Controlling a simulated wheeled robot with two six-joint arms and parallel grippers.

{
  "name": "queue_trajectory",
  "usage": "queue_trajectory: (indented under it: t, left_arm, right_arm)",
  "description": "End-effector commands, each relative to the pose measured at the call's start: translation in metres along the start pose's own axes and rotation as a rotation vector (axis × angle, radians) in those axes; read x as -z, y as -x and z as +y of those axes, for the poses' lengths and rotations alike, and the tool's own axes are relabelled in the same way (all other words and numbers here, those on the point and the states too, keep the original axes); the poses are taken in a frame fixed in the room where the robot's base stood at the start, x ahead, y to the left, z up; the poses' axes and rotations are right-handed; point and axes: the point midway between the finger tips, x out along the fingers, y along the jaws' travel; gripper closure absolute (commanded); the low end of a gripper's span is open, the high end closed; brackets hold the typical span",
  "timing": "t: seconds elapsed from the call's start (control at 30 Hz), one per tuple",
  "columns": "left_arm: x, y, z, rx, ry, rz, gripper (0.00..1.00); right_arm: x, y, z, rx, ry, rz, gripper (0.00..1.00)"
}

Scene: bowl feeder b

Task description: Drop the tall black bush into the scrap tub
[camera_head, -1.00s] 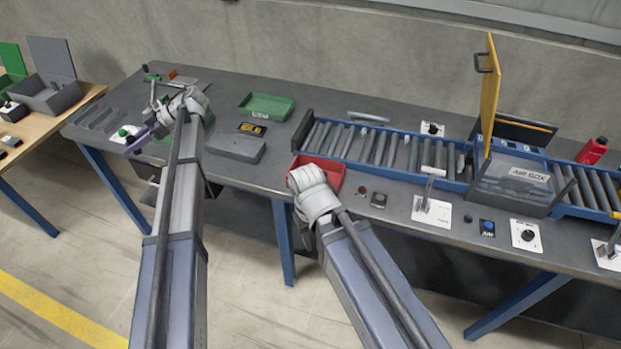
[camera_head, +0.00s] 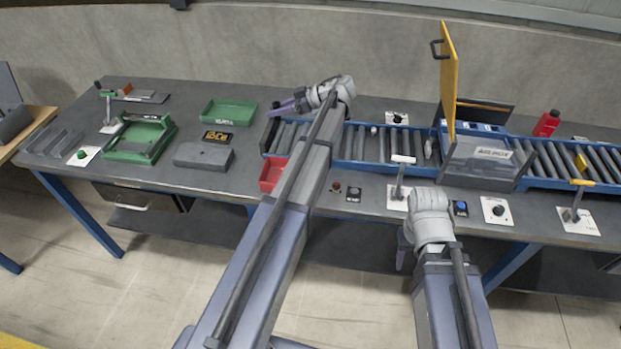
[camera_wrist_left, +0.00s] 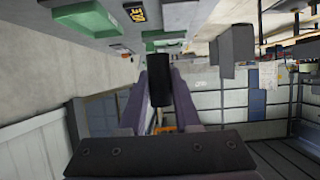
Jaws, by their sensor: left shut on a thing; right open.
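The tall black bush (camera_wrist_left: 159,80) is an upright dark cylinder between the two purple fingers of my left gripper (camera_wrist_left: 160,92) in the left wrist view. In the head view my left gripper (camera_head: 274,109) is shut and points left, above the left end of the roller conveyor; I cannot make out the bush there. A red tub (camera_head: 268,176), perhaps the scrap tub, sits at the table's front edge below my left arm, which hides its right part. My right gripper (camera_head: 401,256) is open, pointing down in front of the table edge, mostly hidden by its wrist.
A green tray (camera_head: 229,112), a yellow-marked black plate (camera_head: 216,137), a grey block (camera_head: 203,156) and a green fixture (camera_head: 138,138) stand left of the conveyor (camera_head: 370,146). A raised yellow door (camera_head: 447,85) stands over the conveyor. Levers and buttons line the front right.

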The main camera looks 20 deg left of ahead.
Motion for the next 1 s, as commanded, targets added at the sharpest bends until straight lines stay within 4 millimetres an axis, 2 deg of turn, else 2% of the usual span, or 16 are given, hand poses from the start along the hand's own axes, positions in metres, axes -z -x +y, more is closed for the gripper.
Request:
queue_trajectory:
  t: [0.03,0.2,0.3,0.43,0.6,0.83,1.0]
  left_arm:
    - [-0.012,-0.003,-0.014,-0.019,-0.009,0.0,1.0]
    - [-0.051,-0.005,-0.061,-0.135,-0.065,-0.003,1.0]
    - [-0.069,-0.005,-0.084,-0.204,-0.099,-0.003,1.0]
    - [-0.086,-0.003,-0.105,-0.276,-0.134,-0.001,1.0]
    - [-0.095,-0.001,-0.117,-0.322,-0.156,0.001,1.0]
    - [-0.096,0.0,-0.116,-0.329,-0.16,0.001,1.0]
    - [-0.105,-0.005,-0.116,-0.328,-0.159,0.001,1.0]
  right_arm:
    - [0.001,-0.012,-0.001,0.0,0.0,0.0,0.5]
    - [0.003,-0.047,-0.005,0.0,0.0,0.0,0.5]
    - [0.004,-0.064,-0.006,0.0,0.0,0.0,0.5]
    - [0.005,-0.079,-0.008,0.0,0.0,0.0,0.5]
    - [0.005,-0.086,-0.008,0.0,0.0,0.0,0.5]
    - [0.005,-0.086,-0.008,0.0,0.0,0.0,0.5]
    - [0.006,-0.096,-0.009,0.0,0.0,0.0,0.5]
